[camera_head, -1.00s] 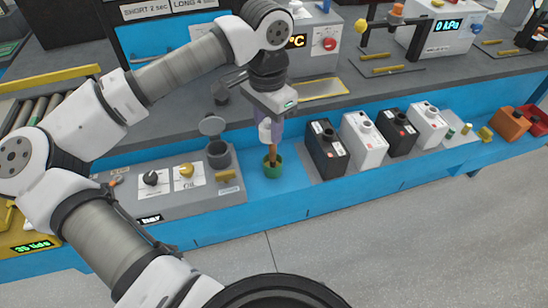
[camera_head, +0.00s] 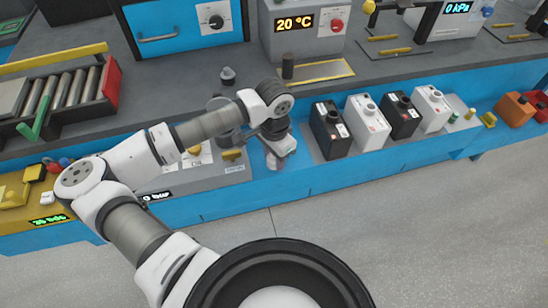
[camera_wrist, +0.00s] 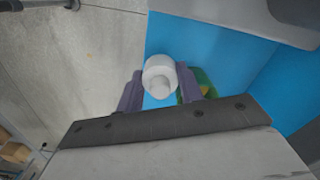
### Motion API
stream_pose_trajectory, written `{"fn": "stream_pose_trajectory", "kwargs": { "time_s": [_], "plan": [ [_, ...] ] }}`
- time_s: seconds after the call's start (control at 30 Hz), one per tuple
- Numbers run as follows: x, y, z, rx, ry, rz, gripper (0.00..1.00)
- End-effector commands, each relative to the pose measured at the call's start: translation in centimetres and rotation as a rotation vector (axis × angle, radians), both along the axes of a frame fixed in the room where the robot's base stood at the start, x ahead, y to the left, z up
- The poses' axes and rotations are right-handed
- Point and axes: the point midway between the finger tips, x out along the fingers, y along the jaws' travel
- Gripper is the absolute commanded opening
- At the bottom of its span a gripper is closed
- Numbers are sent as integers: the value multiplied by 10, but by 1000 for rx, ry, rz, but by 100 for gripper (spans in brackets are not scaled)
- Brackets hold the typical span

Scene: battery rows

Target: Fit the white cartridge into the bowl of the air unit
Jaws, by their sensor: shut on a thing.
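My gripper (camera_wrist: 160,88) is shut on the white cartridge (camera_wrist: 160,70). The wrist view shows the cartridge's round end between the two purple fingers. In the head view my gripper (camera_head: 274,163) is low over the blue bench strip, just right of the air unit (camera_head: 212,174), and the cartridge cannot be made out clearly. The air unit is a grey panel with a bar readout. Its dark bowl (camera_head: 229,138) is partly hidden behind my forearm. A green cup (camera_wrist: 205,85) shows partly behind the right finger in the wrist view; it is hidden in the head view.
Black and white batteries stand in a row just right of my gripper, the nearest being a black battery (camera_head: 329,130). A yellow handle (camera_head: 232,155) sticks out on the air unit. The blue bench edge (camera_head: 300,183) drops to open grey floor.

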Motion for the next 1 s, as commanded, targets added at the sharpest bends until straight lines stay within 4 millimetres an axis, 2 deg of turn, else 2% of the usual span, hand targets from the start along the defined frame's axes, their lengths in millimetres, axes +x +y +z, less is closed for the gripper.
{"fn": "stream_pose_trajectory", "kwargs": {
  "time_s": [0.17,0.6,0.63,0.77,0.8,1.0],
  "plan": [
    [0,0,-18,-1,0,2,15],
    [0,0,-24,1,-1,0,15],
    [0,0,-23,1,-1,0,38],
    [0,0,-22,1,-1,1,55],
    [0,0,-22,0,0,1,58],
    [0,0,-22,0,0,1,58]
  ]
}}
